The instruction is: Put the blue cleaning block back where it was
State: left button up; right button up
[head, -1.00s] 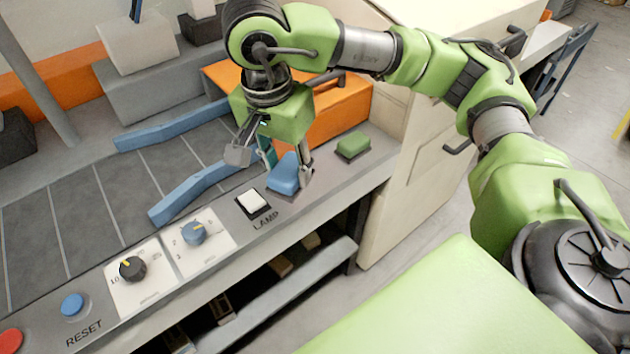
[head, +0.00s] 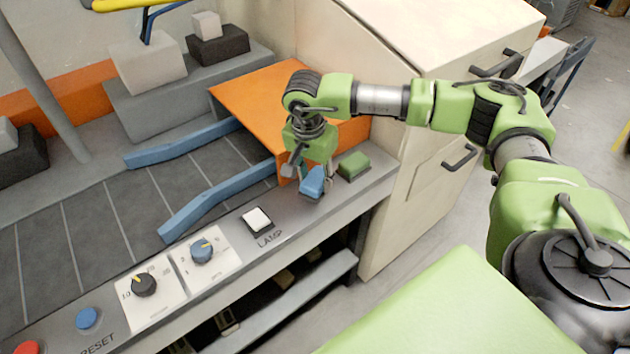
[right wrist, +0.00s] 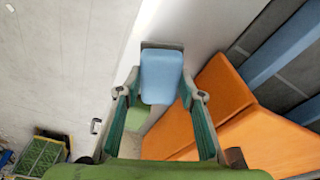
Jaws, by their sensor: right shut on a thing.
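The blue cleaning block (head: 313,182) is at the right part of the grey control panel ledge, between the white lamp switch (head: 257,219) and the green block (head: 353,165). My right gripper (head: 313,178) points down and is shut on the blue block. In the right wrist view the blue block (right wrist: 161,75) sits between the two fingertips, and the green block (right wrist: 135,116) shows partly behind it. I cannot tell whether the blue block touches the panel or is just above it. My left gripper is not in view.
An orange box (head: 265,95) stands close behind the gripper. A cream cabinet (head: 420,140) rises to the right. Blue guide rails (head: 205,203) cross the dark conveyor. Knobs (head: 143,285) and a blue reset button (head: 87,318) line the panel's left part.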

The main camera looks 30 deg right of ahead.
aim_at(311, 185)
jog(key=shift+f+p, duration=0.3)
jog(key=shift+f, duration=0.65)
jog(key=shift+a+f, duration=0.1)
jog(key=shift+f, duration=0.2)
jog(key=o, duration=1.1)
jog(key=shift+c, duration=0.2)
jog(key=shift+r, duration=0.1)
jog(key=shift+r, duration=0.2)
jog(key=r+b, duration=0.1)
jog(key=r, duration=0.2)
jog(key=a+r+b, duration=0.1)
jog(key=r, duration=0.3)
jog(key=s+r+b, duration=0.1)
jog(key=r, duration=0.2)
jog(key=shift+a+r, duration=0.25)
jog(key=shift+a, duration=0.05)
jog(key=shift+r, duration=0.55)
